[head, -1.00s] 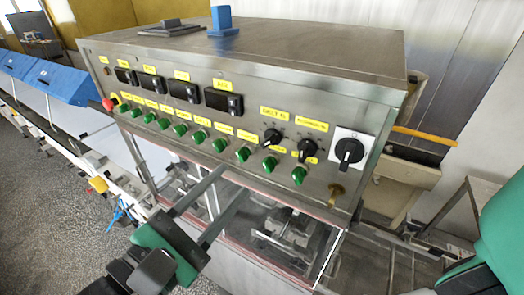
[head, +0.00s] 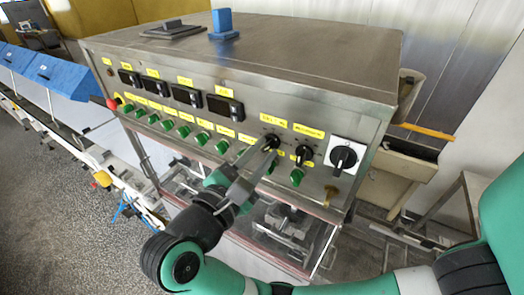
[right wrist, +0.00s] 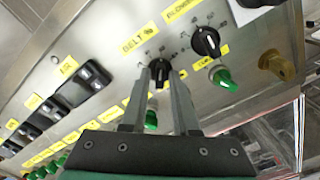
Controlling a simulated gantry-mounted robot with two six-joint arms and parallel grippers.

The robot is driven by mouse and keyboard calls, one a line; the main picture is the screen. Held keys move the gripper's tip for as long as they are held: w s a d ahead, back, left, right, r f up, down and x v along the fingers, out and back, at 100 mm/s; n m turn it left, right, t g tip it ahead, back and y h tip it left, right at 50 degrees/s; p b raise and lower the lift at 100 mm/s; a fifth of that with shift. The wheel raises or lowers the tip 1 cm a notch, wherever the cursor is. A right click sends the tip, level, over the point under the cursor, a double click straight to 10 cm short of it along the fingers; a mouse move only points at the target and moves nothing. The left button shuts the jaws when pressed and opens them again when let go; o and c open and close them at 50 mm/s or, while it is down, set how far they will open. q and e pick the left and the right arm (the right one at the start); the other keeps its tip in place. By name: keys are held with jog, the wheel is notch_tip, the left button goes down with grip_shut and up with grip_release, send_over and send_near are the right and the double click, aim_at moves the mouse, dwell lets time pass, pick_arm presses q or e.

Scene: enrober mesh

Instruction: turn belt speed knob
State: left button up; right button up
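The belt speed knob (head: 271,141) is a black knob on a grey steel control panel (head: 350,124), under a yellow label that starts with "BELT" in the right wrist view. My right gripper (head: 265,151) reaches up to it from below left in the head view. In the right wrist view the two fingers of the gripper (right wrist: 160,78) stand apart, one on each side of the knob (right wrist: 161,70). Whether the fingertips touch the knob cannot be told. The fingers look open around it. My left gripper is not in view.
A second black knob (head: 304,156) and a larger black switch on a white plate (head: 343,157) sit to the right. A row of green knobs (head: 202,138) runs below the displays (head: 225,108). A brass fitting (right wrist: 276,66) sticks out at the right.

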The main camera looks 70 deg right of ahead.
grip_shut()
jog(key=n+b, duration=0.2)
jog(key=n, duration=0.1)
jog(key=shift+f, duration=0.1)
jog(key=n+b, duration=0.1)
jog(key=n, duration=0.6)
jog(key=shift+n, duration=0.3)
jog(key=n, duration=0.5)
jog(key=shift+w+p, duration=0.1)
jog(key=shift+p, duration=0.25)
